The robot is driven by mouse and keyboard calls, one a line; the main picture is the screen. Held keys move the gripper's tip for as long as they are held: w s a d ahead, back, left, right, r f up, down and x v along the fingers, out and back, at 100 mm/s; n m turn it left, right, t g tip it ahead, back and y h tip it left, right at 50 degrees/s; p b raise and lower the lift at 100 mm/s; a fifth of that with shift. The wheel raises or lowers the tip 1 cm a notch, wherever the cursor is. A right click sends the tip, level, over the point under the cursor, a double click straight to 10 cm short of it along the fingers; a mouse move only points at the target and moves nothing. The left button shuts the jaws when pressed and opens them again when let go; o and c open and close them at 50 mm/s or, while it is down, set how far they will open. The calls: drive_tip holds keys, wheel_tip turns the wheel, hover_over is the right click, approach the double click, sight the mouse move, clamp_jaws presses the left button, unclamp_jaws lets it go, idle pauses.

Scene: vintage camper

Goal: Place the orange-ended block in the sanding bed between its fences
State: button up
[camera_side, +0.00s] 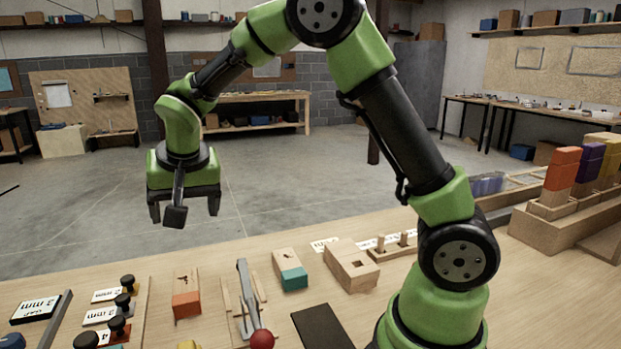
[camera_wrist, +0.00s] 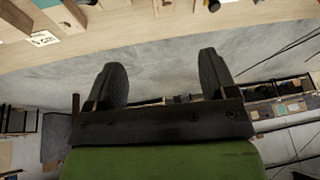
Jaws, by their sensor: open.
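The orange-ended block (camera_side: 186,292) is pale wood with an orange near end and a dark mark on top. It lies on the bench at the front left in the side view. To its right, low wooden strips (camera_side: 228,297) flank a grey metal lever with a red ball (camera_side: 262,339). A dark flat slab (camera_side: 322,327) lies further right; I cannot tell which of these is the sanding bed. My gripper (camera_side: 184,208) hangs above and beyond the bench's far edge, open and empty. Its two fingers stand apart in the wrist view (camera_wrist: 162,74).
A teal-ended block (camera_side: 290,270) and a wooden block with a square hole (camera_side: 351,266) lie right of the lever. Black-knobbed pieces and labels (camera_side: 106,314) crowd the left. Coloured upright blocks (camera_side: 563,170) stand in a wooden rack at the right.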

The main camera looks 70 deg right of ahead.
drive_tip(key=s+a+r+n+t+y, duration=0.1)
drive_tip(key=s+r, duration=0.3)
drive_tip(key=s, duration=0.7)
drive_tip(key=s+a+r+n+t+y, duration=0.1)
drive_tip(key=s+r, duration=0.4)
drive_tip(key=s, duration=0.6)
drive_tip(key=shift+s+a+r+n+t+y, duration=0.2)
drive_tip(key=shift+n+t+y, duration=0.3)
drive_tip(key=shift+n+y, duration=0.35)
drive_tip(key=shift+o, duration=0.5)
drive_tip(key=shift+s+a+f, duration=0.1)
drive_tip(key=shift+s, duration=0.3)
